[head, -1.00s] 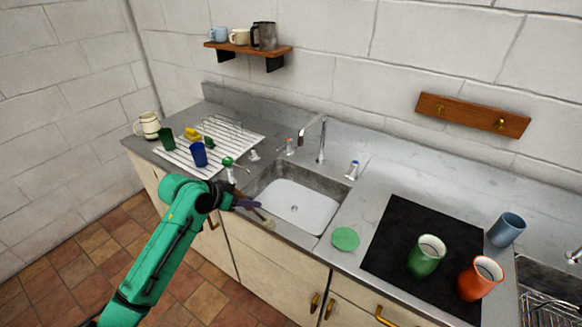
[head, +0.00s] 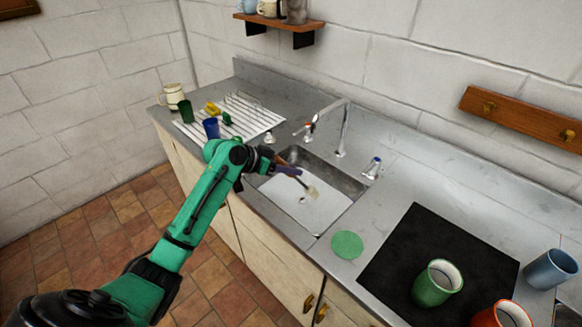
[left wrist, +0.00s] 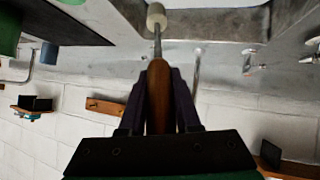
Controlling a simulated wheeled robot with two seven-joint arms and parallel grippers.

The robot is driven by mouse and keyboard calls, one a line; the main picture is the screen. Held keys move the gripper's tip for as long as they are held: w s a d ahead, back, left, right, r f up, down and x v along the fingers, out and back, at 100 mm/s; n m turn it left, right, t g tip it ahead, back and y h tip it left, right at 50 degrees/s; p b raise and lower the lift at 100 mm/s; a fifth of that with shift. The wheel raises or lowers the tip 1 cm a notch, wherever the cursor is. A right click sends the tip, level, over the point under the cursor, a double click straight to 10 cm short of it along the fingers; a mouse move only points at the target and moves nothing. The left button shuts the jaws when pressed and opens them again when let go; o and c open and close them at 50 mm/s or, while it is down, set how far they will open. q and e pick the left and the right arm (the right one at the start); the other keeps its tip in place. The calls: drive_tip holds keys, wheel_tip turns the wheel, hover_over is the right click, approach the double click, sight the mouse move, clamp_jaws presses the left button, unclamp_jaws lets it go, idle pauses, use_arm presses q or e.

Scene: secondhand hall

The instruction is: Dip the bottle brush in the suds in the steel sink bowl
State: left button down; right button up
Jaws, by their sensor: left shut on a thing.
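The bottle brush (head: 312,191) has a wooden handle and a pale, stubby head. My left gripper (head: 286,171) is shut on its handle, and the brush points out over the steel sink bowl (head: 350,184). In the left wrist view the brown handle (left wrist: 159,100) lies between the dark jaws, with the pale head (left wrist: 156,17) at the far end of a thin shaft. The bowl's bottom looks flat and white, with a small dark spot by the brush. I cannot tell whether the head touches the white surface. My right gripper is not in view.
A tap (head: 343,130) stands behind the bowl. A white ribbed drainer (head: 262,122) with cups is to the left. A green disc (head: 347,245) lies on the counter right of the bowl. A black mat (head: 415,250) bears a green mug (head: 437,284).

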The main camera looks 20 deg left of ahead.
use_arm(q)
drive_tip(key=f+b, duration=0.2)
drive_tip(key=f, duration=0.2)
drive_tip(key=shift+w+d+f+b, duration=0.1)
drive_tip(key=shift+w+d+b, duration=0.1)
drive_tip(key=shift+d+b, duration=0.15)
wheel_tip(320, 180, down, 9)
drive_tip(key=b, duration=0.7)
drive_tip(key=shift+a, duration=0.2)
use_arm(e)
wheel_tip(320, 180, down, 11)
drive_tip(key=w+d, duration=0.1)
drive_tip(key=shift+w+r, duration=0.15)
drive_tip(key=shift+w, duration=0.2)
use_arm(q)
drive_tip(key=shift+s, duration=0.1)
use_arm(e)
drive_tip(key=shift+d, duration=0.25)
use_arm(q)
wheel_tip(320, 180, up, 5)
drive_tip(key=p, duration=0.4)
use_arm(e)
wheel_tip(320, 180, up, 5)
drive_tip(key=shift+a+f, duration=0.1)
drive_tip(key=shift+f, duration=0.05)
use_arm(q)
drive_tip(key=shift+p, duration=0.3)
